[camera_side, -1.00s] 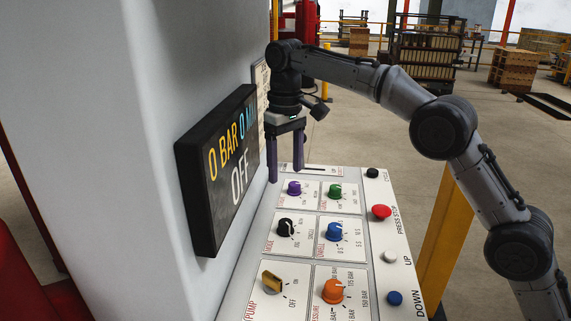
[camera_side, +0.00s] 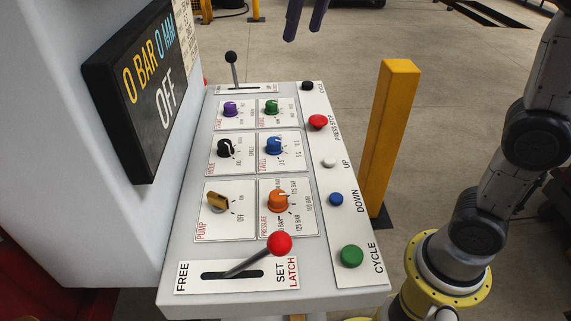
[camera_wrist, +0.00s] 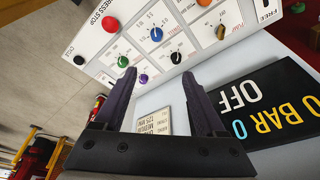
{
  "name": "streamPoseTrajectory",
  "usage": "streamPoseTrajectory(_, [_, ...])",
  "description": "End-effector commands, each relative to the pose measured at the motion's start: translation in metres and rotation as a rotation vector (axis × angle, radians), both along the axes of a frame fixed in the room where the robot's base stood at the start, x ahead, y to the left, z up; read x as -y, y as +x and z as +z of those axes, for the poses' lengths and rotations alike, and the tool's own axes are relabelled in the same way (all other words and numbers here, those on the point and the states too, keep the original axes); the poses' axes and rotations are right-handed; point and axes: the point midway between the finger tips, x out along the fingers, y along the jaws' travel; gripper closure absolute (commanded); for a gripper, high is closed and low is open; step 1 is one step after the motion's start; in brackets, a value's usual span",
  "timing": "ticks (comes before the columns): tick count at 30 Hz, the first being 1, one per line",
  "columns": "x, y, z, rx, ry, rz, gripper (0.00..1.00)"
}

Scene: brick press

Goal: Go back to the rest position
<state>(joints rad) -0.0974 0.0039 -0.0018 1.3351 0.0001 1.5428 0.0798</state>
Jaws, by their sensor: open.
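My gripper (camera_side: 303,28) is at the top edge of the side view, with only its two purple fingers showing. The fingers are apart and empty, raised clear of the far end of the control panel (camera_side: 180,262). In the wrist view my gripper (camera_wrist: 159,74) is also open, with nothing between its fingertips. The panel shows beyond the fingers there, upside down. The rest of my gripper is outside the side view.
The panel carries several knobs, including an orange one (camera_side: 278,201), push buttons, a black-knobbed lever (camera_side: 232,60) and a red-knobbed lever (camera_side: 280,243). The display (camera_side: 140,85) reads 0 BAR 0 MM OFF. A yellow post (camera_side: 393,135) stands right of the panel.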

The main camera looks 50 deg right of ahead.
Motion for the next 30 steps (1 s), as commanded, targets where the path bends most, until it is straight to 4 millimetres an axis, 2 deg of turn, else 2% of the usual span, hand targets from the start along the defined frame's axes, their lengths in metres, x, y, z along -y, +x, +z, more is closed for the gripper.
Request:
streamPoseTrajectory(1, [0.006, -0.021, 0.001, 0.021, 0.002, -0.008, 0.27])
streamPoseTrajectory(5, [0.017, -0.067, -0.01, 0.07, 0.002, -0.024, 0.27])
streamPoseTrajectory(8, [0.024, -0.101, -0.026, 0.107, 0.001, -0.035, 0.27])
streamPoseTrajectory(12, [0.03, -0.143, -0.061, 0.153, -0.002, -0.044, 0.27])
streamPoseTrajectory(16, [0.034, -0.176, -0.101, 0.186, -0.005, -0.049, 0.27])
streamPoseTrajectory(21, [0.036, -0.201, -0.154, 0.202, -0.012, -0.043, 0.27])
streamPoseTrajectory(24, [0.035, -0.205, -0.177, 0.193, -0.015, -0.035, 0.27])
streamPoseTrajectory(26, [0.035, -0.204, -0.184, 0.197, -0.016, -0.03, 0.27])
streamPoseTrajectory(30, [0.035, -0.197, -0.18, 0.233, -0.018, -0.023, 0.27])
